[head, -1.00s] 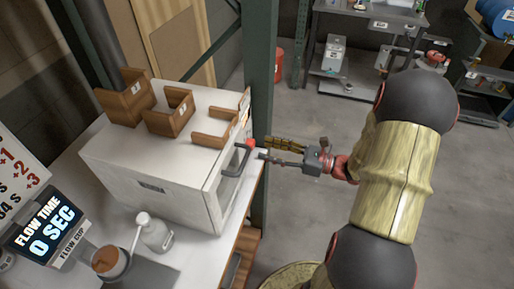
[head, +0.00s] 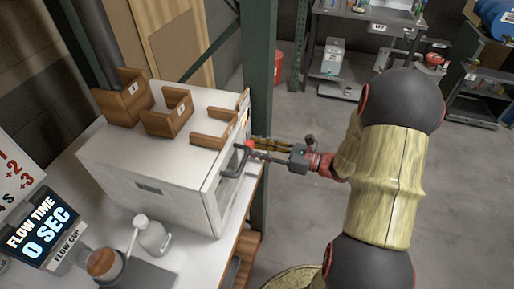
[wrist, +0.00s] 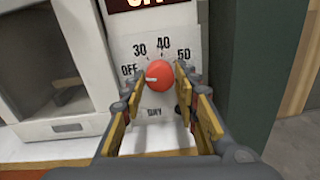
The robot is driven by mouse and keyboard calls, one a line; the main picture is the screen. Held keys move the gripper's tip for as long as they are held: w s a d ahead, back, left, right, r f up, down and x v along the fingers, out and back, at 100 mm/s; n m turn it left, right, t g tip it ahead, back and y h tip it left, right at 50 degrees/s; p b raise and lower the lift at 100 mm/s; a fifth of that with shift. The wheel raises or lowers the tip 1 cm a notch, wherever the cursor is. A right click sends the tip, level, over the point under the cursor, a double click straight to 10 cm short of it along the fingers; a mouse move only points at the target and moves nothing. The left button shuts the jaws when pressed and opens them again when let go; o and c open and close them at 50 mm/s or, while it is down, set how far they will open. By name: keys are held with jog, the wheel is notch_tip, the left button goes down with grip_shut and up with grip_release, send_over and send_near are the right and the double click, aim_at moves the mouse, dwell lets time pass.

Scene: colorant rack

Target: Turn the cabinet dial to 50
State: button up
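The cabinet (head: 150,190) is a white box on the bench with a handled door on its right-hand side. Its red round dial (wrist: 160,74) shows in the wrist view, on a white panel marked OFF, 30, 40 and 50. The dial's white pointer mark (wrist: 151,78) points left, towards OFF. My gripper (wrist: 158,84) is open in front of the dial, one finger to each side of it. I cannot tell whether the fingertips touch the dial. In the head view my gripper (head: 256,150) is close to the cabinet front, by the door handle (head: 236,160).
A green post (head: 262,60) stands right behind the cabinet front. Several wooden trays (head: 168,118) sit on the cabinet top. A white bottle (head: 153,238) and a cup (head: 103,264) stand on the bench at the left.

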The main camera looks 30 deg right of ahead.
jog(key=c, duration=0.6)
jog(key=shift+c, duration=0.4)
